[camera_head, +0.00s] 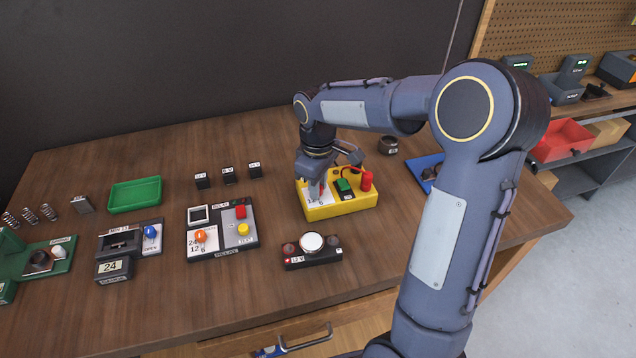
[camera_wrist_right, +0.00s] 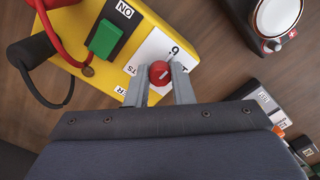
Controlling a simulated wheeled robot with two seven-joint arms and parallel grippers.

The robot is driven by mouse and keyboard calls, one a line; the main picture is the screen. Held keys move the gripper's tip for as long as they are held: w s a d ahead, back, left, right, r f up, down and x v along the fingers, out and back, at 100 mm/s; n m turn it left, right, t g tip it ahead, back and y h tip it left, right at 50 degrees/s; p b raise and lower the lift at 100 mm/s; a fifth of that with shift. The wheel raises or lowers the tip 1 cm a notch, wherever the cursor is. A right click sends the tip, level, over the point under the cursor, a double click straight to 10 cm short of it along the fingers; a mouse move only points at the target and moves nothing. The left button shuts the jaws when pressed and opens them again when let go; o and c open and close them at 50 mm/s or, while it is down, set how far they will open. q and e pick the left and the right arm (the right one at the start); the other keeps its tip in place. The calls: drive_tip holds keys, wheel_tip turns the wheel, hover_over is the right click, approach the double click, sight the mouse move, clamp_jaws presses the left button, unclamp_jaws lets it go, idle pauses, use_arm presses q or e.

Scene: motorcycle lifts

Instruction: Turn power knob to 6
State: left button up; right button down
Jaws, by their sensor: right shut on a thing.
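The yellow power box (camera_head: 345,210) stands on the wooden table and also fills the upper left of the right wrist view (camera_wrist_right: 75,60). Its red round knob (camera_wrist_right: 160,72) with a pale pointer mark sits on a white dial label (camera_wrist_right: 150,50); a 6 shows near it. My right gripper (camera_head: 316,192) reaches down onto the box's left part. In the wrist view its two fingers (camera_wrist_right: 160,86) are shut on the knob, one on each side. The fingers hide part of the dial, so I cannot tell the exact setting. My left gripper is not in view.
A black 12 V unit (camera_head: 313,258) stands in front, a relay board (camera_head: 222,244) to the left. A green tray (camera_head: 135,195) lies farther left.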

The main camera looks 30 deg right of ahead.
idle(0.4)
drive_tip(key=c, duration=1.3)
unclamp_jaws()
drive_tip(key=shift+o, duration=0.2)
wheel_tip(320, 180, up, 8)
drive_tip(key=shift+f, duration=0.1)
